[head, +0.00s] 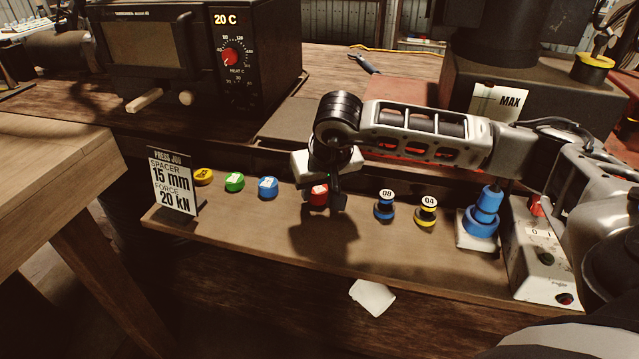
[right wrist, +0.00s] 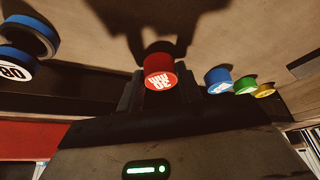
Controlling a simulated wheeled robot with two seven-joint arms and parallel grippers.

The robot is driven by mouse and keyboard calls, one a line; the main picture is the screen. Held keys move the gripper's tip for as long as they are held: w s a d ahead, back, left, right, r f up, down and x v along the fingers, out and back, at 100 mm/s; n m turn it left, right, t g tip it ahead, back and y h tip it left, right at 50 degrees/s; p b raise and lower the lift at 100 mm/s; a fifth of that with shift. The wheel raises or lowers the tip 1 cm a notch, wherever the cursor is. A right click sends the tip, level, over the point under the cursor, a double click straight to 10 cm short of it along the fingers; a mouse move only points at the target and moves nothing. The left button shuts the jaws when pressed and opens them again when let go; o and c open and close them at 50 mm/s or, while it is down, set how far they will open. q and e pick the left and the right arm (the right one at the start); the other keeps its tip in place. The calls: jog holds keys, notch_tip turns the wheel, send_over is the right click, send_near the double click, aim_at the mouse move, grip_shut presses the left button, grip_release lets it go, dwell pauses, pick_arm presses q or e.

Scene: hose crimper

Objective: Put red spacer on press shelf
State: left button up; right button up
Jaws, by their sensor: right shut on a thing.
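The red spacer (head: 319,194) is a short red cylinder with a white-marked label, in the row of parts on the long brown shelf (head: 250,225). My right gripper (head: 328,190) points down over it and is shut on it. In the right wrist view the red spacer (right wrist: 159,72) sits between the two dark fingers. A dark shadow of the gripper falls on the shelf just in front. I cannot tell whether the spacer touches the shelf. My left gripper is not in view.
Yellow (head: 203,177), green (head: 234,182) and blue (head: 268,187) spacers stand left of it. Dies marked 08 (head: 385,205) and 04 (head: 426,211), a blue fitting (head: 483,212) and a switch box (head: 541,255) stand right. A job card (head: 172,183) reads 15 mm, 20 kN.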

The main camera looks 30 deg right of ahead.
jog(key=shift+f, duration=0.1)
jog(key=o, duration=1.1)
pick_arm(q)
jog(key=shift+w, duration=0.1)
pick_arm(e)
jog(key=shift+o, duration=0.2)
jog(key=shift+r, duration=0.25)
jog(key=shift+s+r, duration=0.1)
jog(key=shift+r, duration=0.15)
pick_arm(q)
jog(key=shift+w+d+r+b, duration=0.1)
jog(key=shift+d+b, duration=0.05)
jog(key=shift+b, duration=0.3)
pick_arm(e)
jog(key=v, duration=1.1)
jog(key=shift+s+a, duration=0.1)
jog(key=shift+s, duration=0.05)
